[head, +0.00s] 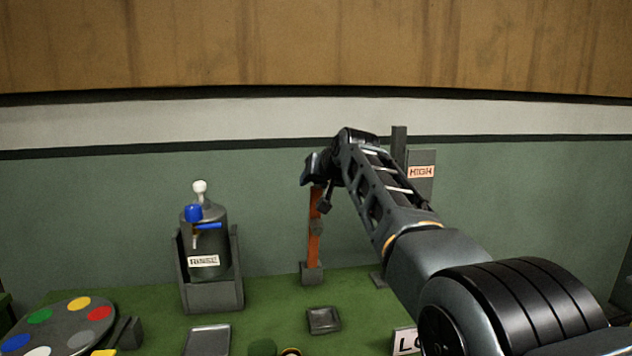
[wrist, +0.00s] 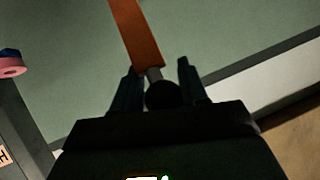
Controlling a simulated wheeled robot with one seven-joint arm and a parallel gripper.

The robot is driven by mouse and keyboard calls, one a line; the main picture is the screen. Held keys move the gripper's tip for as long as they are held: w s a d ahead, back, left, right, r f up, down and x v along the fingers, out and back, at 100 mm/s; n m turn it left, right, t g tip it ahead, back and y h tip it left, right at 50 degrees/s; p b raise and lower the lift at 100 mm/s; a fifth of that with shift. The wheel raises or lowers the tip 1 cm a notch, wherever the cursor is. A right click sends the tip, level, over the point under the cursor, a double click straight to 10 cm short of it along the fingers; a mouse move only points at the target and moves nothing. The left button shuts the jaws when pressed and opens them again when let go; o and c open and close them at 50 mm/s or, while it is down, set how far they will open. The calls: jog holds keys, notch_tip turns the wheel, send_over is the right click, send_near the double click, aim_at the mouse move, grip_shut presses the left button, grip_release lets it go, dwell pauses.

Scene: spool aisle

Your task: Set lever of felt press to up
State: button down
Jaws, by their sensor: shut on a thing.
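An orange upright bar (head: 315,235) of what appears to be the felt press stands on a small grey base at the back of the green table. My gripper (head: 313,182) is at the top of this bar, reaching in from the right. In the wrist view the orange bar (wrist: 137,35) runs into a short grey rod, with a dark round knob (wrist: 162,95) at its end. My gripper (wrist: 157,82) has its fingers on both sides of the knob and is shut on it. The fingers' contact is dark and partly hidden.
Left of the bar, a dark canister (head: 206,238) with a blue knob stands in a grey holder. A colour-spotted disc (head: 65,325) is front left. Small grey trays (head: 323,320) lie in front. A grey board with a HIGH label (head: 422,172) stands behind my arm.

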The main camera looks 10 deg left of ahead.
jog(key=shift+s+a+f, duration=0.25)
jog(key=shift+a+f, duration=0.15)
jog(key=shift+f, duration=0.25)
jog(key=c, duration=0.9)
grip_release()
jog(key=shift+o, duration=0.7)
jog(key=shift+w+r, duration=0.1)
jog(key=shift+r, duration=0.05)
jog(key=shift+w+d+r, duration=0.1)
jog(key=shift+d+r, duration=0.05)
jog(key=shift+r, duration=0.1)
jog(key=shift+d, duration=0.1)
jog(key=shift+s+r, duration=0.15)
jog(key=shift+s, duration=0.05)
jog(key=b+v, duration=0.1)
jog(key=v, duration=0.6)
jog(key=shift+s, duration=0.15)
